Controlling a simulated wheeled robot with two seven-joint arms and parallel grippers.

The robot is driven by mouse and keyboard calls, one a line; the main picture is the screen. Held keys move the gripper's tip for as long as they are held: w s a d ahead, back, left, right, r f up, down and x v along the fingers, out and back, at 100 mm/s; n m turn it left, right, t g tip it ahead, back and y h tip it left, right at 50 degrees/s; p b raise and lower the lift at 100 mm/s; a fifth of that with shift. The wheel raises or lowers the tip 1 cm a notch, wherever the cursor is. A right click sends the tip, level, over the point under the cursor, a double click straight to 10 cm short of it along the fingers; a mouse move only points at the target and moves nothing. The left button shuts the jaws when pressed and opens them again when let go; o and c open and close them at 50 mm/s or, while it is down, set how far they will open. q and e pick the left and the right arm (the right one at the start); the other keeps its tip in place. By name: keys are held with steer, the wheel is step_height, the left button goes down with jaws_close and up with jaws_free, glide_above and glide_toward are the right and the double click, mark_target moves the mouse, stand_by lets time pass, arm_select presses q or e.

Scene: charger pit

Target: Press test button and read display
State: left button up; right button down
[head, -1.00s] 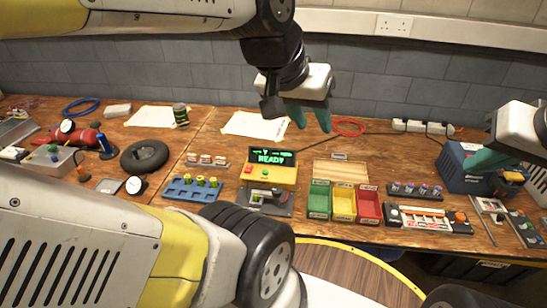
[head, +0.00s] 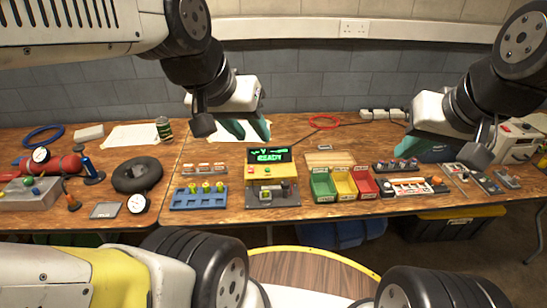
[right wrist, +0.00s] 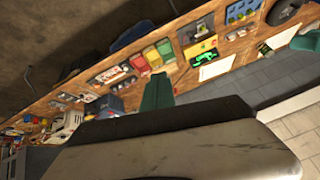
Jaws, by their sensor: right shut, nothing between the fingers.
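The yellow tester (head: 287,171) stands on the bench in the middle of the head view. Its black display (head: 269,155) shows green text reading READY, with smaller green marks above. Small coloured buttons sit on its yellow front; I cannot read their labels. In the right wrist view the tester (right wrist: 200,48) appears upside down with the display lit green. My left gripper (head: 262,130) is open and empty, above and behind the tester, apart from it. My right gripper (head: 412,147) is shut and empty, well to the right of the tester; its teal fingers (right wrist: 157,92) show in the wrist view.
Green, yellow and red bins (head: 323,185) stand right of the tester. A blue rack (head: 199,200) with several yellow-green pieces is on its left. A black ring (head: 137,176) and a red cylinder (head: 55,166) lie further left. A round wooden-topped table (head: 305,275) is in front.

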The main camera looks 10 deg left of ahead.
steer(key=w+a+f, duration=0.1)
steer(key=w+a, duration=0.4)
steer(key=w, duration=0.7)
steer(key=y, duration=0.5)
glide_above(269, 170)
step_height(269, 170, down, 23)
steer(key=shift+f+n+g, duration=0.1)
steer(key=shift+n+g, duration=0.2)
steer(key=shift+n, duration=0.1)
steer(key=shift+f, duration=0.15)
steer(key=shift+f, duration=4.25)
steer(key=shift+f, duration=0.1)
steer(key=shift+f, duration=0.35)
